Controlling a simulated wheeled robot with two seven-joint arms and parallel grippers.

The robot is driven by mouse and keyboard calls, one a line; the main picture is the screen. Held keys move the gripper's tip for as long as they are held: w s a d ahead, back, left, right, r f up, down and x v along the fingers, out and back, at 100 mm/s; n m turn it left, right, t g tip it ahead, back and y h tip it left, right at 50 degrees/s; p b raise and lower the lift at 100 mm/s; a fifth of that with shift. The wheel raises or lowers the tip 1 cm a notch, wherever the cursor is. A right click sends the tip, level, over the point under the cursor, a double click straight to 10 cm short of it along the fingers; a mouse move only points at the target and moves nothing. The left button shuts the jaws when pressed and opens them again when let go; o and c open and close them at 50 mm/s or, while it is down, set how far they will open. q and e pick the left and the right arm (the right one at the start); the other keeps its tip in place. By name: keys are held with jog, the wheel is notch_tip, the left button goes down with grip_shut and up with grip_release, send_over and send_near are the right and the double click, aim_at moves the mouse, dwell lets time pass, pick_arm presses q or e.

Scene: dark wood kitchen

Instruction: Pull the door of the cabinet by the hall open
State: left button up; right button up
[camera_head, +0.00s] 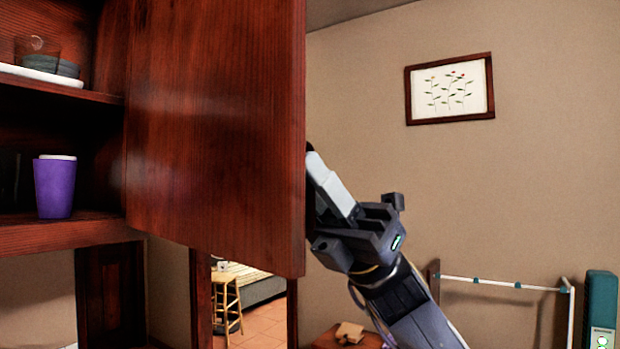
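The cabinet door (215,130) is dark red wood and stands swung open, its inner face toward me. The cabinet (60,235) is open at the left, with its shelves showing. My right gripper (318,170) is at the door's free right edge, its pale finger against or just behind that edge. The door hides part of the gripper, so I cannot tell whether the fingers are closed on anything. My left gripper is not in view.
A purple cup (54,188) stands on the lower shelf; a glass (37,52) and dishes are on the upper one. A framed picture (450,88) hangs on the wall. A rack (505,284) and a stool (228,300) are lower down.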

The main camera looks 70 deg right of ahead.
jog(key=shift+o, duration=1)
jog(key=b+v, duration=0.2)
jog(key=v, duration=0.5)
jog(key=shift+s+d+f, duration=0.15)
jog(key=shift+d+f, duration=0.05)
jog(key=shift+f, duration=0.1)
